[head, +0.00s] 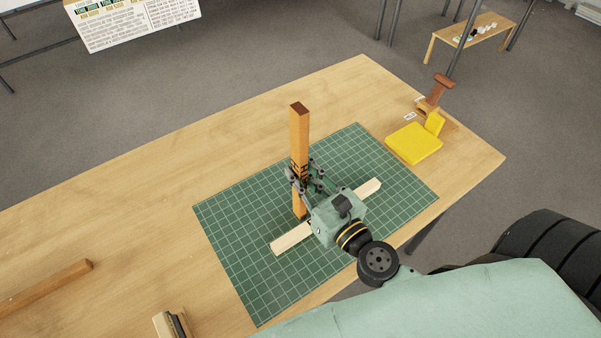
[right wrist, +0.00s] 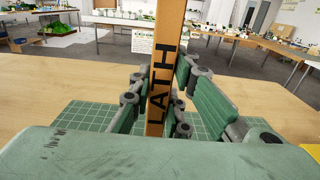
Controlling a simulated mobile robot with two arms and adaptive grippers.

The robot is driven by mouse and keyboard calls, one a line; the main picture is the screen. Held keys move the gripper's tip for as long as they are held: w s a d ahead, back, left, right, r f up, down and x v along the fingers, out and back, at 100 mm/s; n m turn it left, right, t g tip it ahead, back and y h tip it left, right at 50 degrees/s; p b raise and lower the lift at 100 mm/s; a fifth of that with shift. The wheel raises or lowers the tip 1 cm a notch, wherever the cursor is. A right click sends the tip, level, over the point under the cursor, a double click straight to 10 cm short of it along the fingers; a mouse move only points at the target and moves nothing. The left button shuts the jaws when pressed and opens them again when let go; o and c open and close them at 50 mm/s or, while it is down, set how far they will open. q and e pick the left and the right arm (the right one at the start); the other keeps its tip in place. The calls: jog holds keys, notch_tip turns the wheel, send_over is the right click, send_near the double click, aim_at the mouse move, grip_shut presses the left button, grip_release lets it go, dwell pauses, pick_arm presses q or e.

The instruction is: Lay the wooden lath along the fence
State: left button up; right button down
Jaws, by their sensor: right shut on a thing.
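The wooden lath (head: 299,130) is an orange-brown square bar, upright over the green cutting mat. In the right wrist view the lath (right wrist: 163,70) shows the black letters LATH on its side. My right gripper (head: 306,177) is shut on the lath around its middle. The lath's lower end comes down close to the mat; I cannot tell whether it touches. A pale wooden strip (head: 290,239), perhaps the fence, lies slantwise on the mat, partly hidden under my right gripper and wrist. My left gripper is not in view.
The green gridded mat (head: 235,215) lies on the wooden table (head: 130,215). A yellow block (head: 414,143) and a brown-handled tool (head: 436,92) are at the right. A brown bar (head: 45,287) and a brush-like item (head: 170,324) lie at lower left. The table's left-middle is clear.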

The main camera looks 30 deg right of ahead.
jog(key=c, duration=1.7)
grip_release()
jog(key=shift+o, duration=0.2)
